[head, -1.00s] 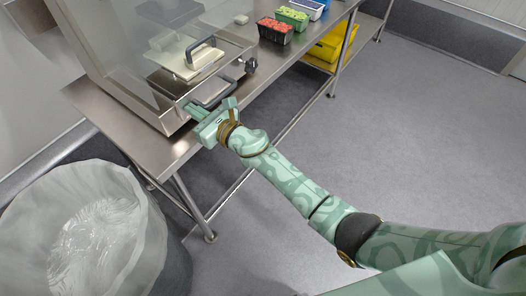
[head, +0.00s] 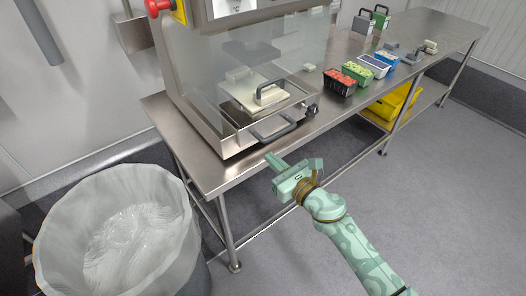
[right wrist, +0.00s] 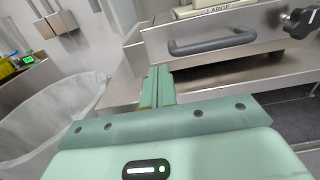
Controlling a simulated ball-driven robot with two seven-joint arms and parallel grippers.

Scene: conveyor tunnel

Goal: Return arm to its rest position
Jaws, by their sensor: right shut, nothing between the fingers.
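My right gripper (head: 274,161) is a pale green parallel gripper, held in front of the steel table's front edge, just below the machine's drawer. Its fingers are together and hold nothing. In the right wrist view the closed fingers (right wrist: 157,88) point toward the drawer front, apart from the grey drawer handle (right wrist: 212,42). The handle also shows in the head view (head: 272,134), clear of the gripper. My right arm (head: 352,240) reaches in from the lower right. My left gripper is not in view.
A bin with a clear liner (head: 120,230) stands at the left. The steel table (head: 215,172) carries the machine (head: 235,90), trays of red (head: 340,82) and green (head: 357,72) food, and other containers. A yellow crate (head: 392,102) sits on the lower shelf. The floor at right is clear.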

